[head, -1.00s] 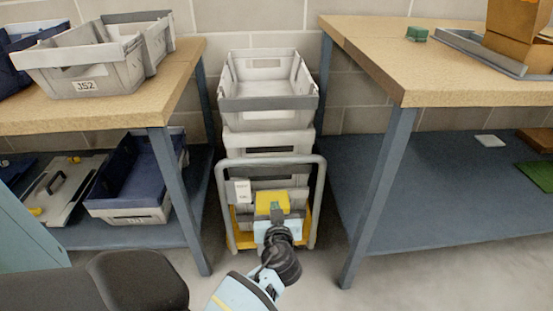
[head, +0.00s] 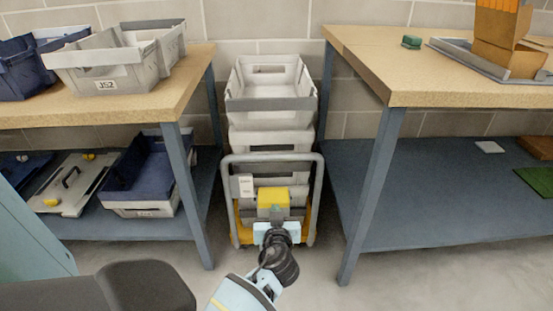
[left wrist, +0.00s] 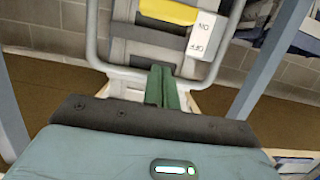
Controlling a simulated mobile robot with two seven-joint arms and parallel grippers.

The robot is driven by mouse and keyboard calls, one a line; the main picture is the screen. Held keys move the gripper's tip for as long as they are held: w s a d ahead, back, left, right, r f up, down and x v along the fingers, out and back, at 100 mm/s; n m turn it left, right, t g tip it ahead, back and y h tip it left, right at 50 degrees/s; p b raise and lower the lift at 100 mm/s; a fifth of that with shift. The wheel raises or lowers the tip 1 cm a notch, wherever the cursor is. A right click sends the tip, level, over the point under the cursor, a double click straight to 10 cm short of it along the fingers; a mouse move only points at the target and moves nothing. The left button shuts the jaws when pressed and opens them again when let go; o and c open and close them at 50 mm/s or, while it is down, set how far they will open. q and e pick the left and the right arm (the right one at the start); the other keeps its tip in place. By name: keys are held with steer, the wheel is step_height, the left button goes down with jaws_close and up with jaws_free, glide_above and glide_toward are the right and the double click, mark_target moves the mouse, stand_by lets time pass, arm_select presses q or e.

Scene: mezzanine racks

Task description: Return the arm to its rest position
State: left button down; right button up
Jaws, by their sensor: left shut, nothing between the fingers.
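My left gripper (head: 276,212) is in front of the cart of stacked crates, between the two benches. In the left wrist view its two green fingers (left wrist: 162,88) are together, with nothing between them. The forearm comes up from the bottom of the head view. My right gripper is not in view.
Grey crates (head: 270,104) are stacked on a cart with a grey tube handle (head: 229,205). A left bench (head: 140,93) bears several crates. A right bench (head: 450,93) bears a tray (head: 455,46) with a cardboard box (head: 492,50). Bare floor (head: 310,280) shows between the benches.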

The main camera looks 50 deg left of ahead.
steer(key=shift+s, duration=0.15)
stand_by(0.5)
